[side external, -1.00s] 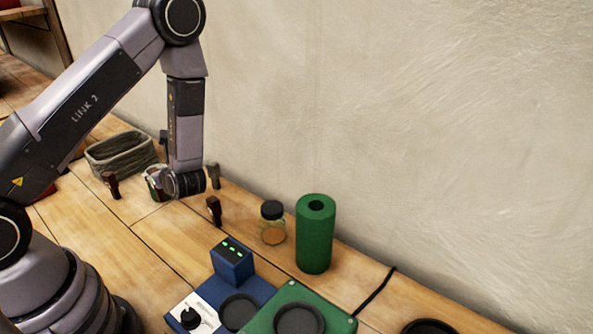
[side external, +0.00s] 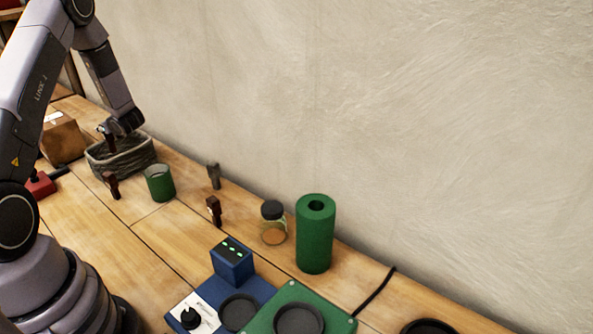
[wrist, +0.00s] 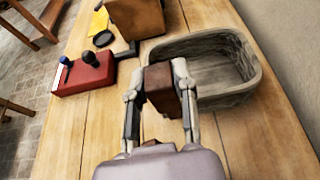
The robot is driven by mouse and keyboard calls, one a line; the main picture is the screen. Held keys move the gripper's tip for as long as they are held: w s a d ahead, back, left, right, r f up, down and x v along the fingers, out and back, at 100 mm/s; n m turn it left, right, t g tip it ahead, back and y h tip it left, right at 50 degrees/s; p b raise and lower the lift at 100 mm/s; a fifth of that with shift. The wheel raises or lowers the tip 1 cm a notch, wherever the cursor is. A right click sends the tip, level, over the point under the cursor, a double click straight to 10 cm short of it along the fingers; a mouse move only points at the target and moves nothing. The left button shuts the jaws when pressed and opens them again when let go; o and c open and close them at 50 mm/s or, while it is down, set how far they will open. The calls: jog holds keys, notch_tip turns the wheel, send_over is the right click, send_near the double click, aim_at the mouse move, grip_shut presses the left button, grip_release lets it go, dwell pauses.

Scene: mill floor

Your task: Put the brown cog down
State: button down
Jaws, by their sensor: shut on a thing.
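My gripper (wrist: 158,92) is shut on the brown cog (wrist: 160,80), a block with a brown face and a darker reddish lower part. In the side external view, my gripper (side external: 108,132) is at the grey basket (side external: 132,163), with the cog (side external: 110,144) hanging down near its rim. In the wrist view the cog overlaps the left rim of the basket (wrist: 245,75). I cannot tell how high above the rim it is. The part of the basket that shows inside looks empty.
Cog-like pegs stand on the bench: one dark red-brown (side external: 111,186), one brown (side external: 214,210), one grey (side external: 213,175). A green cup (side external: 160,184), a jar (side external: 273,225) and a green cylinder (side external: 315,238) stand rightward. A red switch box (wrist: 84,74) and brown box (wrist: 135,18) are nearby.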

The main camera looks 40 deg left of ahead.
jog(key=shift+w+a+f, duration=1)
jog(key=shift+a+f, duration=0.35)
jog(key=shift+f, duration=0.55)
jog(key=shift+w+a+f, duration=1.05)
jog(key=shift+a+f, duration=0.35)
jog(key=shift+f, duration=0.55)
jog(key=shift+w+a+f, duration=1)
jog(key=shift+a+f, duration=0.35)
jog(key=shift+f, duration=0.55)
jog(key=shift+f, duration=0.15)
jog(key=c, duration=0.9)
grip_release()
